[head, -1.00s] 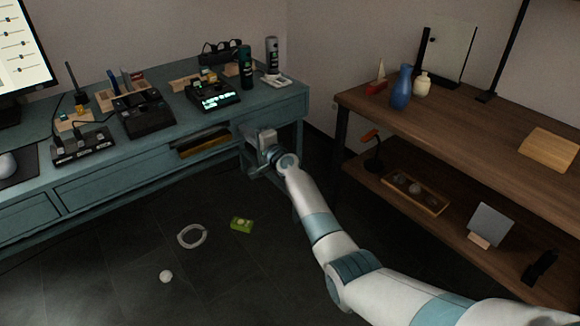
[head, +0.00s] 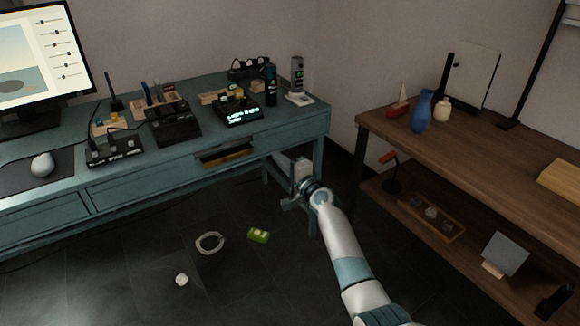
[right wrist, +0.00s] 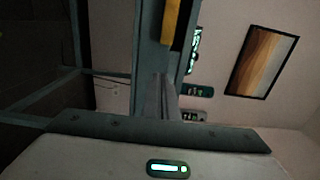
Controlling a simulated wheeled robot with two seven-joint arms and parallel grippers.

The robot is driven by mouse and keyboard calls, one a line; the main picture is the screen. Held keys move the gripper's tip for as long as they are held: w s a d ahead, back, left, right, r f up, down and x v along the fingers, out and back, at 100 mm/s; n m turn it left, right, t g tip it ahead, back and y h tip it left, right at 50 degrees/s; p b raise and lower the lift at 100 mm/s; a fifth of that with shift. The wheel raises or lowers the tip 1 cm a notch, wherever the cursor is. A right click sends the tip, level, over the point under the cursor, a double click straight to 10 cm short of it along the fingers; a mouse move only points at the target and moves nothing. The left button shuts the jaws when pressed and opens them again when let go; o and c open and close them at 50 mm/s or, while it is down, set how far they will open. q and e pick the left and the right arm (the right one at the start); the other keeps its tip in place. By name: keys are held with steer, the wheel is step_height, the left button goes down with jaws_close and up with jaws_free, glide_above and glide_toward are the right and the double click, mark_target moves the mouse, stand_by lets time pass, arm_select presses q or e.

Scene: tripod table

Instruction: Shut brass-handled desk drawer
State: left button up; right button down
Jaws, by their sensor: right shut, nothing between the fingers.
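The teal desk (head: 150,185) stands along the back wall. In its front, right of the centre, is a dark recess with a brass-yellow strip (head: 228,158) in it. I cannot tell if this strip is the drawer's handle or how far the drawer stands out. A yellow piece (right wrist: 171,22) also shows at the top of the right wrist view, beside a teal edge. My right gripper (head: 301,170) is shut and empty, below the desktop near its right front leg, right of the recess and apart from it. In the right wrist view its fingers (right wrist: 164,98) are together. My left gripper is not in view.
A wooden shelf table (head: 480,175) with a blue vase (head: 421,111) stands at the right. Devices and a monitor (head: 45,60) are on the desk.

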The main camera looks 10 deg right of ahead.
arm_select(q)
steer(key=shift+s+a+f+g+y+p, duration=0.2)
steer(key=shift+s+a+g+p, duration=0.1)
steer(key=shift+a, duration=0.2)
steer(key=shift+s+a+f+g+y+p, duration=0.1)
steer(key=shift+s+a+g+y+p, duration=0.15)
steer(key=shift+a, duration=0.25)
arm_select(e)
steer(key=shift+v, duration=2.95)
steer(key=shift+f, duration=0.1)
